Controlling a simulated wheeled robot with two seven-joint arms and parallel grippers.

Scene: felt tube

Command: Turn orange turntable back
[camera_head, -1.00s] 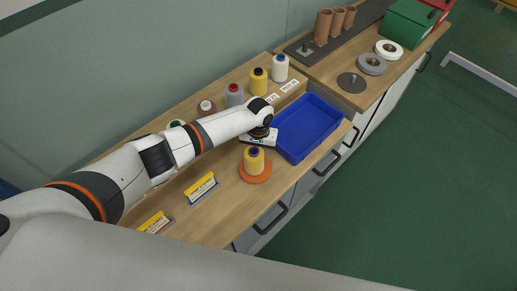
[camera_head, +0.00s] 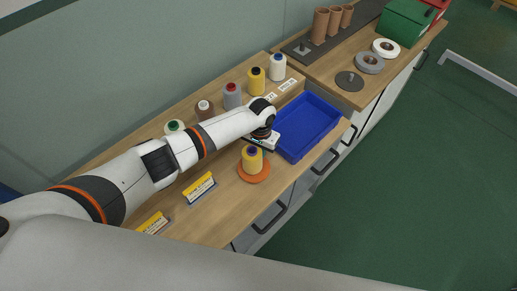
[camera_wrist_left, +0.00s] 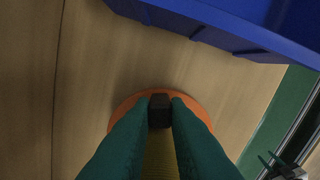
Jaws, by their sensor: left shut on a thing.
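The orange turntable (camera_head: 254,172) lies on the wooden worktop in front of the blue tray, with a yellow spool (camera_head: 252,158) with a dark top standing on it. In the left wrist view the turntable's rim (camera_wrist_left: 122,107) shows around the fingers, and the yellow spool (camera_wrist_left: 160,160) shows partly between them. My right gripper is not in view.
The blue tray (camera_head: 337,133) is close to the right of the gripper. Several spools stand along the back, including a grey one (camera_head: 232,95).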

